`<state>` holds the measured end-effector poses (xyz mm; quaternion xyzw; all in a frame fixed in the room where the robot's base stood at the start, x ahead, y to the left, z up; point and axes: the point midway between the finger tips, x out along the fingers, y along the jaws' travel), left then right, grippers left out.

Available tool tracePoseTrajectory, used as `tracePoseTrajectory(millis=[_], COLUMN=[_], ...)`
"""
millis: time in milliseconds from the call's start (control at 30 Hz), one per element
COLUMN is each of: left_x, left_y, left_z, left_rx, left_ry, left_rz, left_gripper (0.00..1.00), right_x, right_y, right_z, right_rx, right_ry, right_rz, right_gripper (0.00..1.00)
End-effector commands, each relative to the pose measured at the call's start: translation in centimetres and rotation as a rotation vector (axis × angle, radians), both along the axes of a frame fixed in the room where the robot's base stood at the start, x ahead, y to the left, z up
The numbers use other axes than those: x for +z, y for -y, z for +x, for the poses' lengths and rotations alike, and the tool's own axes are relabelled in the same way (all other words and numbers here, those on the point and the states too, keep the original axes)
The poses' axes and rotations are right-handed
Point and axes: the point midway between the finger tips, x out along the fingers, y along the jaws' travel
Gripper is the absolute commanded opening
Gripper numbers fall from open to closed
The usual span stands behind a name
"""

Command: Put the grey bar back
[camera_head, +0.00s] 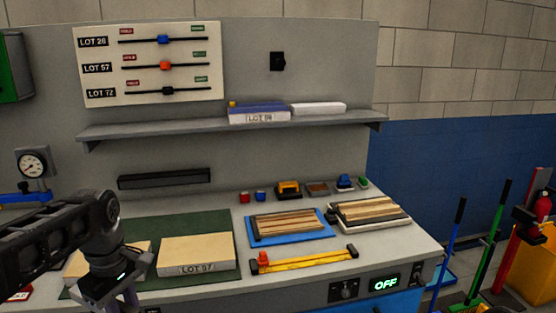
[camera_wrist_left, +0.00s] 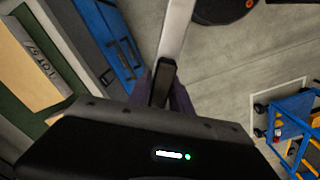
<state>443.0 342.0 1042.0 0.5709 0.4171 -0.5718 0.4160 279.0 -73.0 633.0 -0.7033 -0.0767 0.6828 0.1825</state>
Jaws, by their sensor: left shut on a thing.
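My left gripper (camera_head: 130,297) is low at the front left of the bench in the head view, beside the pale LOT block. Its purple fingers show in the left wrist view (camera_wrist_left: 165,92), shut around a dark end piece (camera_wrist_left: 163,82). A light grey bar (camera_wrist_left: 178,35) runs up from that piece to the top edge of the wrist view, with floor behind it. In the head view the held bar is not visible; the fingers are cut off by the lower edge. My right gripper is in neither view.
A pale LOT block (camera_head: 195,254) lies on a green mat (camera_head: 150,226). A yellow clamp-like tool (camera_head: 305,261) lies near the front edge. A blue tray (camera_head: 322,232) holds wooden strips. A dark strip (camera_head: 165,178) is on the back panel. A blue cart (camera_wrist_left: 295,125) stands on the floor.

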Motion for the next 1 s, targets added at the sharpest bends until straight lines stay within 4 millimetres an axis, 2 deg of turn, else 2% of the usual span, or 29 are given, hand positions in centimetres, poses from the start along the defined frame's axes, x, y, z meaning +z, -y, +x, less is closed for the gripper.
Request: tracePoseTrajectory(millis=[267,533,667,800,1000], left_x=[-1.8,-6.2,-8.4,-10.6,-12.5], left_y=[3.2,8.6,11.0,13.0,14.3], left_z=[4.2,8.0,8.8,8.9,8.6], left_rx=[-0.54,-1.058,-1.187,-1.233,-1.26], left_ry=[0.001,-0.001,0.0,0.001,0.004], left_rz=[-0.001,-0.004,-0.004,-0.003,-0.002], left_gripper=[0.0,0.0,0.0,0.0,0.0], right_x=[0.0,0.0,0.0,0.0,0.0], right_y=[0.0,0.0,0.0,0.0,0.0], right_z=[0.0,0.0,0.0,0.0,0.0], right_rx=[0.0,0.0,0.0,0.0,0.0], right_ry=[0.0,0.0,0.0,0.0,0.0], right_rz=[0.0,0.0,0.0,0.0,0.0], right_gripper=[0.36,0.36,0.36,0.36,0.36])
